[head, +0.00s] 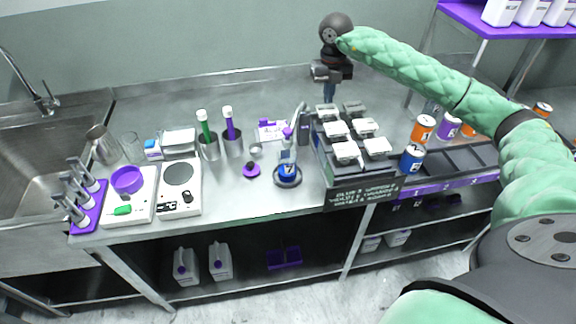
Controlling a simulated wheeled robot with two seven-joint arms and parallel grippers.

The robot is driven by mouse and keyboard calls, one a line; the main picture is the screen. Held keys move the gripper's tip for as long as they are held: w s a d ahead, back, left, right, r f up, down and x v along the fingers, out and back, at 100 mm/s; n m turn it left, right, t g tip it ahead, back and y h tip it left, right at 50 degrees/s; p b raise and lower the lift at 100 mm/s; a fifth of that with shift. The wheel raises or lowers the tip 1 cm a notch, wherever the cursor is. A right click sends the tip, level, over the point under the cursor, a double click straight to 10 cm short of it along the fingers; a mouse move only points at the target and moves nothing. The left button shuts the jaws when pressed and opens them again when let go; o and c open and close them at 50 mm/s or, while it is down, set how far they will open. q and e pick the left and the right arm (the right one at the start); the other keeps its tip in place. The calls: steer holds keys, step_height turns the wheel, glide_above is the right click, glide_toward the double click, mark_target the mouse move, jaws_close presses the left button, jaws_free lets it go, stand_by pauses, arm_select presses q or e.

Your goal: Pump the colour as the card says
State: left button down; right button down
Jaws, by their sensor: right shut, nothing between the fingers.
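A bottle with a blue label and a pale top (288,158) stands in a dark round dish (287,181) near the bench's front edge. A white and purple item, perhaps the card (271,131), lies behind it; its writing is too small to read. A dark sign with white text (361,193) hangs at the front of a dark rack holding several white-topped units (346,153). Orange, purple and blue-labelled containers (412,158) stand to the right. My right gripper (328,98) is shut and empty, pointing down behind the rack. My left gripper is out of view.
Two scales (179,204) stand at the left, with a beaker (131,146) and tubs with green and purple sticks (232,145) nearby. A sink (30,150) is at the far left. The bench's back middle is clear.

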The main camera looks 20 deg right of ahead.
step_height(320, 180, up, 5)
steer(key=shift+r+p, duration=0.1)
steer(key=shift+p, duration=0.6)
